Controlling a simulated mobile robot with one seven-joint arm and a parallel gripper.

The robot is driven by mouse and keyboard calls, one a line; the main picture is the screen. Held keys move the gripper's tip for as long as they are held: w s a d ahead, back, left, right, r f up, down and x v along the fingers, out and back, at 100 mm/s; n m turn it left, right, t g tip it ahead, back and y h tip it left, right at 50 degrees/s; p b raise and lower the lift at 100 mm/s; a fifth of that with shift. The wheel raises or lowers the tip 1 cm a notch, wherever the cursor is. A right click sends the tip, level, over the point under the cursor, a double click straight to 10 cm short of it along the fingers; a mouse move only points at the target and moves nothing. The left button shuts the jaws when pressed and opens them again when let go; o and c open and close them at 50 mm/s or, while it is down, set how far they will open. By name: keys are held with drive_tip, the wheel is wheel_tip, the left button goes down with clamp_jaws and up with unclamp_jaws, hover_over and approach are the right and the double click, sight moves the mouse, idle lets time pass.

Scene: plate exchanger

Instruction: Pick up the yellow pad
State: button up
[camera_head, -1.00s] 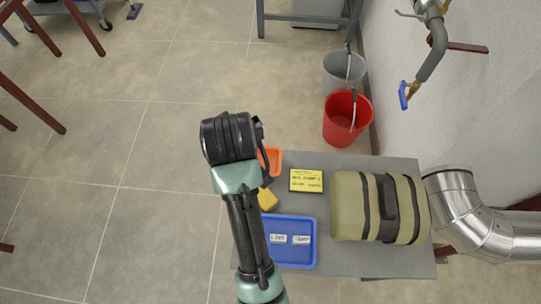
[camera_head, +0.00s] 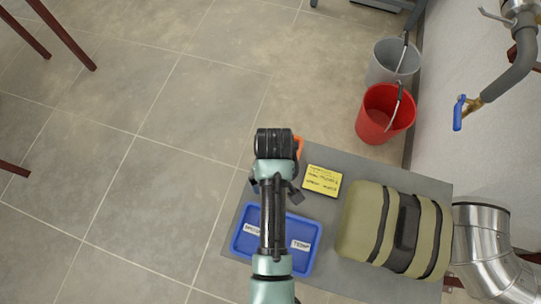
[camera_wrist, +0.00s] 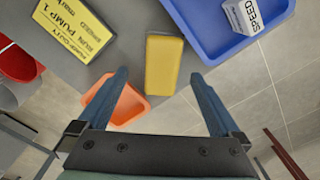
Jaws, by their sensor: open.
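The yellow pad (camera_wrist: 164,66) lies on the grey table, between a blue tray (camera_wrist: 217,48) and a small orange tray (camera_wrist: 115,103) in the wrist view. It touches neither. My gripper (camera_wrist: 159,76) is open and empty. Its two blue fingers point toward the pad, and the pad shows in the gap between them, closer to the left finger. I cannot tell how high the fingers are above it. In the head view my arm hides the pad.
A yellow sign (camera_head: 322,180) and an olive strapped case (camera_head: 362,220) are on the table, right of the blue tray (camera_head: 238,241). Red (camera_head: 377,116) and grey (camera_head: 389,62) buckets stand behind. A silver pipe (camera_head: 480,236) is at the right.

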wheel_tip(320, 180, down, 5)
drive_tip(key=shift+s+a+f+b, duration=0.1)
drive_tip(key=shift+s+a+b, duration=0.05)
drive_tip(key=shift+b, duration=0.55)
drive_tip(key=shift+c, duration=0.2)
drive_tip(key=c, duration=1.4)
wheel_tip(320, 180, up, 10)
drive_tip(key=p, duration=0.2)
drive_tip(key=shift+p, duration=0.4)
drive_tip(key=o, duration=0.9)
drive_tip(key=c, duration=0.5)
